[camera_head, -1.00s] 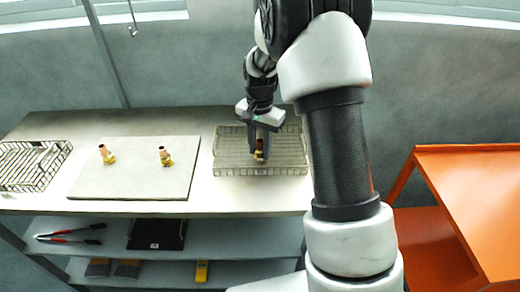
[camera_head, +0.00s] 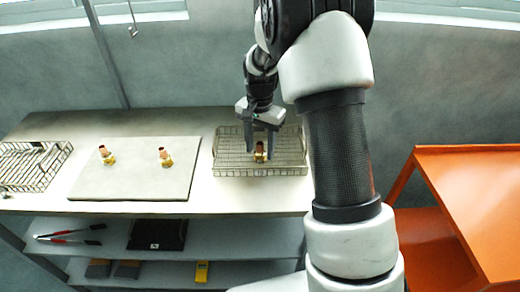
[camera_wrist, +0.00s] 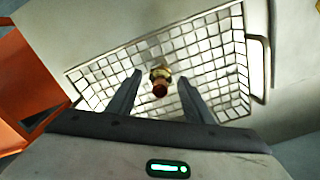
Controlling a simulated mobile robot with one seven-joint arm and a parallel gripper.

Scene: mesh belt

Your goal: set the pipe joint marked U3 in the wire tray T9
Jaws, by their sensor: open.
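A brass and copper pipe joint (camera_head: 260,153) stands in the wire tray (camera_head: 232,171) on the bench. In the wrist view the pipe joint (camera_wrist: 160,80) stands on the mesh of the wire tray (camera_wrist: 100,85), copper end towards the camera. My gripper (camera_head: 261,150) is open above the tray, one finger on each side of the joint with gaps between. Its fingers (camera_wrist: 160,82) also show in the wrist view. Two more pipe joints, one at the left (camera_head: 106,155) and one at the right (camera_head: 165,158), stand on a grey mat (camera_head: 130,185). No marks are readable.
Another wire tray (camera_head: 45,178) sits at the bench's left end. An orange stand (camera_head: 470,190) is at the right. Shelves below the bench hold red-handled pliers (camera_head: 70,237), a black case (camera_head: 157,234) and a yellow item (camera_head: 201,272).

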